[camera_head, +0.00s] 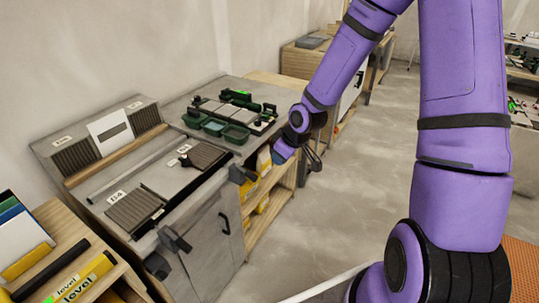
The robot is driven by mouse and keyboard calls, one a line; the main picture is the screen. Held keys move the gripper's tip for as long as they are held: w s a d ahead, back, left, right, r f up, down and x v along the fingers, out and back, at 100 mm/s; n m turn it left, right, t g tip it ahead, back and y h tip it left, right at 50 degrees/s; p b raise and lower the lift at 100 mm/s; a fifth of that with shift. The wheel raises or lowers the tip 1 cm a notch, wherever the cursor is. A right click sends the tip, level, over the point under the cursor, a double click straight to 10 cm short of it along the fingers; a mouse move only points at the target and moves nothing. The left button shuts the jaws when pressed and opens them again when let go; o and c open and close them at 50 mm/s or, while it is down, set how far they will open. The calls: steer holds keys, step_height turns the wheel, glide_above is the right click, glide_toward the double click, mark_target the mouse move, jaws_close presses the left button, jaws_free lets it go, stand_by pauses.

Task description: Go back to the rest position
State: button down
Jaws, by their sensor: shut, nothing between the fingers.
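My purple arm reaches from the right of the head view toward the workbench. My gripper (313,160) is a small dark shape at the arm's end, beside the right edge of the bench (190,198) and above the floor. It is shut and holds nothing that I can see. A blue part shows at the left of the wrist.
The bench bears grey ribbed tiles (134,211), green bins (213,127) and a sloped board (75,157). Clamps (174,240) stick out at its front. A wooden shelf (75,243) stands at the lower left. The concrete floor (345,210) is clear.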

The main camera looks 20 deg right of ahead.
steer(key=s+d+r+m+h, duration=0.2)
steer(key=s+r, duration=0.3)
steer(key=r, duration=0.5)
steer(key=s+d+r+m+h, duration=0.15)
steer(key=s+r, duration=0.35)
steer(key=r, duration=0.5)
steer(key=s+r+m, duration=0.2)
steer(key=s+r, duration=0.3)
steer(key=s, duration=0.3)
steer(key=s+r+m+t, duration=0.1)
steer(key=s+r, duration=0.5)
steer(key=s, duration=0.2)
steer(key=shift+s+a+m, duration=0.25)
steer(key=shift+a+m, duration=0.1)
steer(key=shift+a, duration=0.1)
steer(key=shift+r+y, duration=0.1)
steer(key=shift+y, duration=0.15)
